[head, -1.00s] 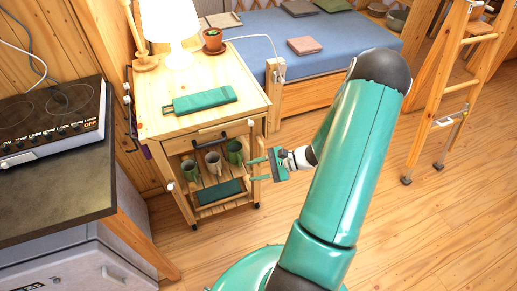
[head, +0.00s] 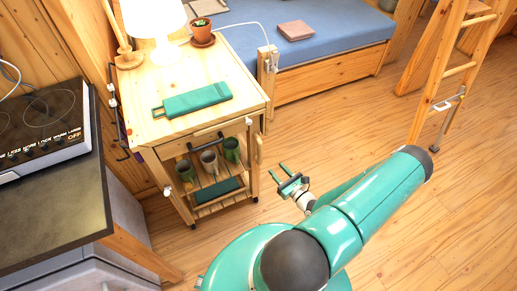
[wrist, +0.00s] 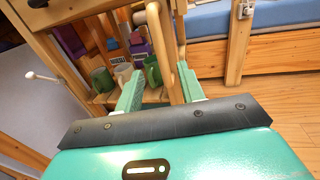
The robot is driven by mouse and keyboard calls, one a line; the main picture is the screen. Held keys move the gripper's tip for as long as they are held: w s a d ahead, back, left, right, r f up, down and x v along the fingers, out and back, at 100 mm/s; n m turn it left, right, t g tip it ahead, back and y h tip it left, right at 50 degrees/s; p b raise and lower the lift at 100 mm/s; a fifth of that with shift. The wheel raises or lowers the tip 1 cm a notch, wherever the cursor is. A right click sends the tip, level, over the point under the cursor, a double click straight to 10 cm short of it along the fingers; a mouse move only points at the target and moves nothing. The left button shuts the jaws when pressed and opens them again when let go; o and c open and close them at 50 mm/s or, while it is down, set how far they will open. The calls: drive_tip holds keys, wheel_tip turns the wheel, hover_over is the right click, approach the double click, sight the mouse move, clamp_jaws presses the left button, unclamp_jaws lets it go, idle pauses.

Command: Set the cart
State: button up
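The wooden cart (head: 160,133) stands left of centre in the head view. On its top lie a flat teal item with a handle loop (head: 192,101), a white lamp (head: 155,22) and a potted plant (head: 202,32). Its shelf holds a dark green mug (head: 185,171), a grey mug (head: 209,161) and a green mug (head: 231,150). A flat teal item (head: 216,190) lies lower down. My gripper (head: 277,172) is open and empty, right of the cart and apart from it. In the wrist view, a wooden bar (wrist: 163,45) shows beyond and between its open fingers (wrist: 160,80); contact is unclear.
A dark counter with a cooktop (head: 40,120) stands at the left, close to the cart. A bed with a blue cover (head: 310,50) is behind. A wooden ladder (head: 440,85) stands at the right. The floor (head: 350,125) between cart and ladder is clear.

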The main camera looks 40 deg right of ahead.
sight(261, 152)
drive_tip(key=w, duration=0.8)
drive_tip(key=w+d, duration=0.1)
drive_tip(key=w, duration=0.4)
drive_tip(key=shift+s, duration=0.1)
drive_tip(key=shift+c, duration=0.2)
clamp_jaws()
